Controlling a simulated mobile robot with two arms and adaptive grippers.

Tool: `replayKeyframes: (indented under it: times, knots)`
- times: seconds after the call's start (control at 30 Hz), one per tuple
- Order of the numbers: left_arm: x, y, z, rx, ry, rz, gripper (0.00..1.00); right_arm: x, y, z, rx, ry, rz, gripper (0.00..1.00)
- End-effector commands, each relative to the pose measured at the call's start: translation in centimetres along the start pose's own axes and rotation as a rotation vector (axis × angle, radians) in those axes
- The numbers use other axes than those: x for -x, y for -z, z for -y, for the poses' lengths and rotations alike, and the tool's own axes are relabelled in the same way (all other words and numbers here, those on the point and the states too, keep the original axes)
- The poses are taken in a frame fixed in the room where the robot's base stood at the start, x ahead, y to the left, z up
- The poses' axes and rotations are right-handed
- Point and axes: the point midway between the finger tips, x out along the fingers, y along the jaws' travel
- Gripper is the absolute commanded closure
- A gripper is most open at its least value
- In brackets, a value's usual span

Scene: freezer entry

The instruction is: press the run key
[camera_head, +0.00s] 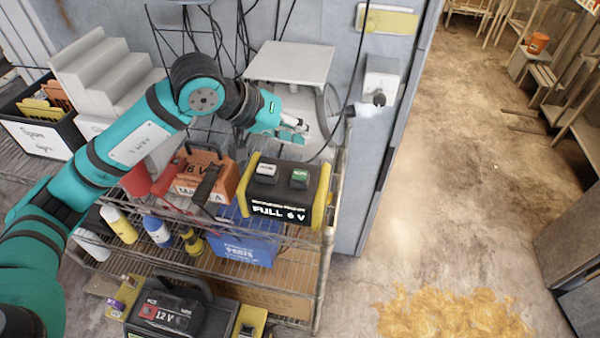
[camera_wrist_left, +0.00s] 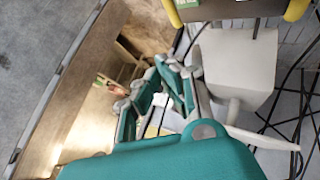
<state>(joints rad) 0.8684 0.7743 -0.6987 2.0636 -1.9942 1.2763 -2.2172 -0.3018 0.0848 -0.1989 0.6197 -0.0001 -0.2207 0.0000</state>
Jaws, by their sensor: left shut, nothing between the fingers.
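No key is clearly readable as the run key. A black unit with yellow ends (camera_head: 286,192), marked "FULL 6 V", stands on the rack's top shelf. It carries a key with a pale label (camera_head: 265,172) and a key with a green label (camera_head: 300,176); the lettering is too small to read. Its edge and green label also show at the top of the left wrist view (camera_wrist_left: 187,4). My left gripper (camera_head: 298,130) is shut and empty, above and behind this unit in the picture, apart from both keys. My right gripper is not in view.
An orange 6 V battery (camera_head: 205,172) stands left of the unit. A pale platform (camera_head: 291,63) and a wall box with a dark socket (camera_head: 381,80) lie behind. The wire rack (camera_head: 322,270) holds bottles and a 12 V battery (camera_head: 165,310). Open floor lies right.

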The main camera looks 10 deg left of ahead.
Motion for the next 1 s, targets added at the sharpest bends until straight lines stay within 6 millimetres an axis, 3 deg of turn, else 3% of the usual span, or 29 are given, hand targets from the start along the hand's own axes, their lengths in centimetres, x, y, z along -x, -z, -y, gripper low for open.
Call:
replayKeyframes:
  times: [0.27,0.3,0.4,1.0]
  knots:
    - [-3.0,-2.3,2.2,0.003,0.000,0.003,1.00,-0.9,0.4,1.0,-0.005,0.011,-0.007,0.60]
    - [-3.6,-2.6,2.6,0.000,0.000,0.000,1.00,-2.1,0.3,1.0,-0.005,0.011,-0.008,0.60]
    - [-4.2,-3.0,3.1,-0.001,0.000,-0.001,1.00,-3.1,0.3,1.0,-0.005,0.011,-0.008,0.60]
    - [-4.7,-3.4,3.4,0.000,0.000,0.000,1.00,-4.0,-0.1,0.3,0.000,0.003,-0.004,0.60]
